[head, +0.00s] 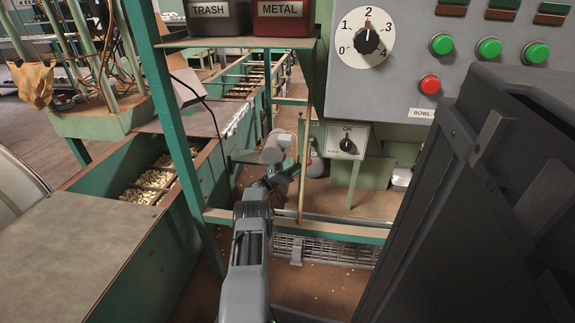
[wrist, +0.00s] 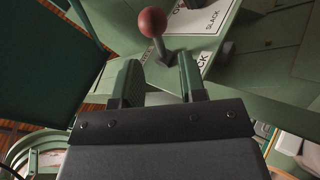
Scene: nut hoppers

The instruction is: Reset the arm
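My arm (head: 246,262) reaches forward from the bottom of the head view to the green machine frame. Its far end is small and partly hidden among grey parts there. In the wrist view my gripper (wrist: 158,64) is open, with a wide gap between its two dark green fingers. A lever with a red ball knob (wrist: 152,22) stands just beyond the fingertips. Its short stem shows in the gap, and neither finger visibly touches it. A white plate (wrist: 200,18) behind the lever reads SLACK.
A grey control panel (head: 420,75) with a dial, several green buttons and one red button stands at the upper right. A small OK gauge (head: 347,142) sits below it. A dark bin (head: 480,200) fills the right side. A green post (head: 165,100) rises left of my arm.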

